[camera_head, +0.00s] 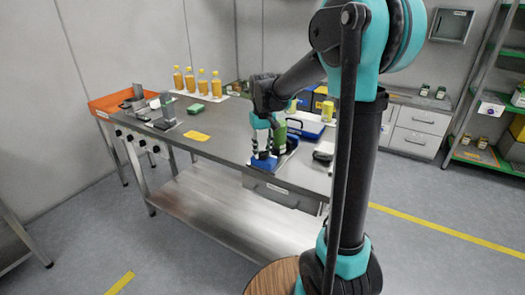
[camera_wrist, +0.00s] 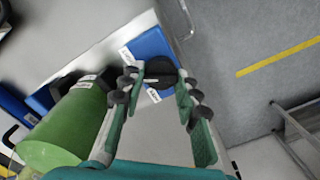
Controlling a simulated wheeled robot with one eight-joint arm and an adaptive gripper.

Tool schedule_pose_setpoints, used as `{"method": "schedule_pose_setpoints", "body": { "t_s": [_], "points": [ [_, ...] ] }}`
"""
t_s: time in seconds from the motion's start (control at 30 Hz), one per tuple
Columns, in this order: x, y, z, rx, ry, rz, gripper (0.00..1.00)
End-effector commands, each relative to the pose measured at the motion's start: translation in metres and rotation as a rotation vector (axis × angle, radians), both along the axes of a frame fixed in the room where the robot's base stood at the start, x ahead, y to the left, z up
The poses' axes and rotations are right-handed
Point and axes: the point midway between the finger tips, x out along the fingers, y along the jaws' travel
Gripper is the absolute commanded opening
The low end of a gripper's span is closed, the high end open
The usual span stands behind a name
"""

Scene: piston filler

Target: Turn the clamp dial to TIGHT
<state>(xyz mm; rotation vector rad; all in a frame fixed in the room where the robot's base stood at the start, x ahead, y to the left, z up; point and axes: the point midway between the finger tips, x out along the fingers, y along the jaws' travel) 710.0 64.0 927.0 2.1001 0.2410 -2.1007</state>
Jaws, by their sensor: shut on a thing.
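The clamp dial (camera_wrist: 160,72) is a round black knob on top of a blue block (camera_wrist: 150,42) in the wrist view. The block has small white labels beside the knob; their text is too small to read. My gripper (camera_wrist: 160,78) is shut on the dial, one finger on each side of it. In the head view, my gripper (camera_head: 263,153) reaches down onto the blue block (camera_head: 263,164) near the front edge of the steel table (camera_head: 225,150). The dial is hidden there by the fingers, and its setting cannot be read.
A green cylinder (camera_wrist: 65,130) stands close to the left of my gripper. A blue case (camera_head: 306,129) and a dark object (camera_head: 323,157) are to the right. A yellow card (camera_head: 196,136), a green block (camera_head: 196,109) and several yellow bottles (camera_head: 203,84) are to the left.

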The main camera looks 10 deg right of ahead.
Motion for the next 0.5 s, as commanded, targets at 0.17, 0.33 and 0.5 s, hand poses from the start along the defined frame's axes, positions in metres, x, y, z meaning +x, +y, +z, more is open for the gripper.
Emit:
{"method": "schedule_pose_setpoints", "body": {
  "t_s": [0.17, 0.33, 0.5],
  "points": [
    [0.0004, -0.0004, 0.0002, 0.0, -0.001, -0.127, 0.02],
    [0.0005, -0.0008, 0.0002, 0.0, -0.001, -0.226, 0.02],
    [0.0004, -0.001, 0.0002, 0.0, -0.001, -0.294, 0.02]
  ]
}}
